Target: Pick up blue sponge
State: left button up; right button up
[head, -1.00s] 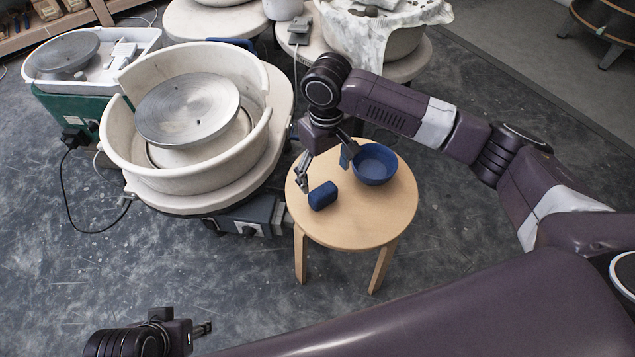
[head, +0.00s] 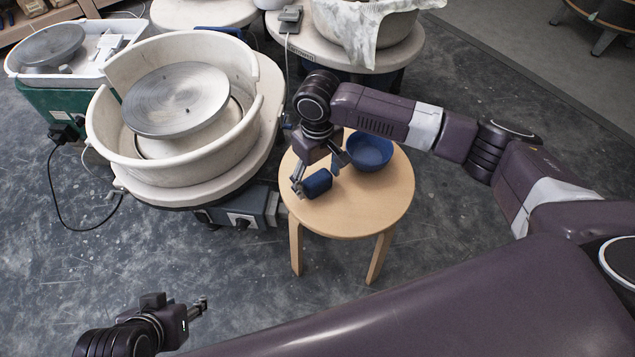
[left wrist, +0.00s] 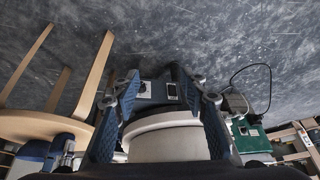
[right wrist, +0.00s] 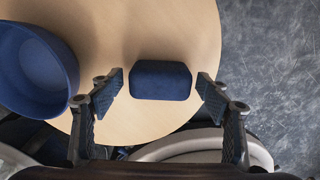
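The blue sponge (head: 318,183) lies on the round wooden stool (head: 350,215). In the right wrist view the sponge (right wrist: 160,80) sits between the spread fingertips, with a gap on each side. My right gripper (head: 318,182) is open and low over the stool, its fingers on either side of the sponge; it also shows in the right wrist view (right wrist: 160,86). My left gripper (head: 198,308) is far from the stool at the lower left, above the floor. In the left wrist view its fingers (left wrist: 160,88) are apart and empty.
A blue bowl (head: 369,150) stands on the stool beside the sponge, close to my right gripper. A pottery wheel with a cream basin (head: 105,125) stands left of the stool. More wheels stand behind. The grey floor (head: 100,250) at the lower left is clear.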

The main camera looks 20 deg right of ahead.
aim_at(318, 177)
jog(key=c, duration=0.9)
jog(key=shift+r, duration=0.1)
jog(key=shift+r, duration=0.15)
notch_tip(318, 177, up, 3)
jog(key=shift+f+p, duration=0.1)
jog(key=shift+p, duration=0.55)
notch_tip(318, 177, up, 5)
jog(key=shift+r+p, duration=0.1)
jog(key=shift+p, duration=0.7)
pick_arm(q)
notch_tip(318, 177, down, 10)
jog(key=s+g+p, duration=0.2)
jog(key=p, duration=0.1)
jog(key=shift+s+a, duration=0.15)
jog(key=shift+a, duration=0.15)
pick_arm(e)
jog(key=shift+r, duration=5.8)
pick_arm(q)
jog(key=shift+f, duration=0.1)
